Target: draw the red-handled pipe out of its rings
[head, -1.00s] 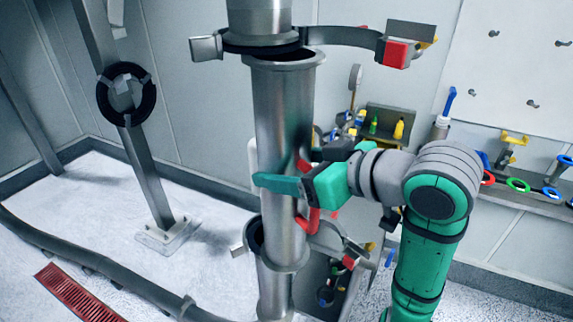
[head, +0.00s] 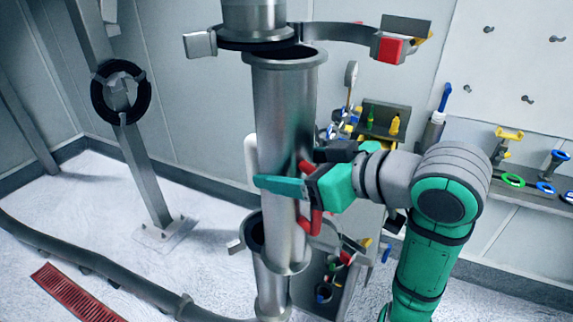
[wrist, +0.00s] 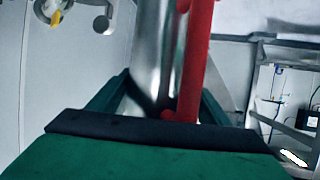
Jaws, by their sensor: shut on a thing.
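The steel pipe (head: 283,125) stands nearly upright in the middle of the head view, with a flange at each end. Its red handle (head: 316,222) shows above and below my gripper (head: 305,182), which is shut on it. In the wrist view the red handle (wrist: 192,65) stands between my fingers, with the steel pipe behind it. The upper ring (head: 345,34) hangs open above the pipe's top flange. The lower ring (head: 253,232) is partly hidden behind the pipe. The pipe's lower end sits in front of and slightly right of the fixed lower pipe (head: 271,292).
A fixed upper pipe (head: 256,18) hangs just above. A slanted post (head: 146,175) carries a black ring (head: 123,92) at left. A dark hose (head: 95,270) and a red floor grate (head: 75,293) lie on the floor. A shelf with bottles (head: 385,118) stands behind my arm.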

